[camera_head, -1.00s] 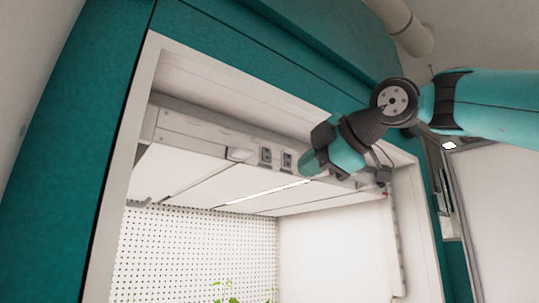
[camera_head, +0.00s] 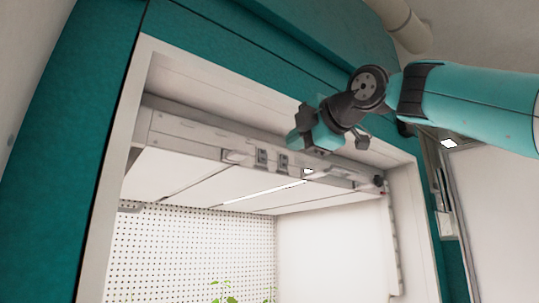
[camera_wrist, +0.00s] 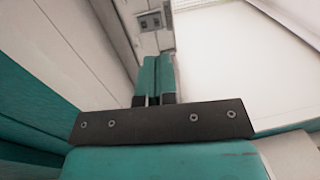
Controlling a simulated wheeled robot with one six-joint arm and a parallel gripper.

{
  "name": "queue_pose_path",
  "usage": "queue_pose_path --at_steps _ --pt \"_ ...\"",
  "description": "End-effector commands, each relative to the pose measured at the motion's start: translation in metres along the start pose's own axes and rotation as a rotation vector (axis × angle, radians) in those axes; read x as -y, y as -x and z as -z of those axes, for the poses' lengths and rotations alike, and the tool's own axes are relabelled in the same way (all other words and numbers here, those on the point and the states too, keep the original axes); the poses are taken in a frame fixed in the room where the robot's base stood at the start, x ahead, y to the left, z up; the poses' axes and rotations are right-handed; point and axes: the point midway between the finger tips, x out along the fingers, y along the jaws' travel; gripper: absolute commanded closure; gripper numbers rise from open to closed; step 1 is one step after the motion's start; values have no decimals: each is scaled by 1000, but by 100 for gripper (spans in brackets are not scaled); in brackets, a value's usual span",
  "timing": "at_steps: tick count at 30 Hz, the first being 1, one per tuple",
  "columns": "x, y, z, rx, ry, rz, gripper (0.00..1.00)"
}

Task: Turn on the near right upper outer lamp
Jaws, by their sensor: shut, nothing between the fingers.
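The lamp fixture hangs under the ceiling of the growth chamber, with a pale front rail (camera_head: 190,135) and white panels (camera_head: 180,172) below it. Two dark switch-like fittings, one (camera_head: 261,157) and one (camera_head: 283,161), sit side by side on the rail. They also show in the wrist view (camera_wrist: 150,21). A small light-and-dark fitting (camera_head: 308,171) is further right on the rail. I cannot tell which part is the named lamp. My gripper (camera_head: 295,141) is shut and empty, in front of and slightly above the rail. Its closed fingers also show in the wrist view (camera_wrist: 154,65).
A thin bright strip (camera_head: 265,193) runs between panels. A teal frame (camera_head: 100,120) surrounds the opening. A perforated back wall (camera_head: 190,250) and green plants (camera_head: 228,292) are below. A pale pipe (camera_head: 405,25) is at the upper right. The space below the panels looks open.

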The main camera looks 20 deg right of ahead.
Motion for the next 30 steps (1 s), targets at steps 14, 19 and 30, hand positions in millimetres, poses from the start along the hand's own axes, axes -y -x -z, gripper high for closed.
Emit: queue_pose_path --at_steps 14,19,30 --pt "-3 -77 -2 -1 -2 0 100" --pt "-2 -81 -4 0 -3 -3 100" --pt "3 -87 0 -2 -1 -12 100"
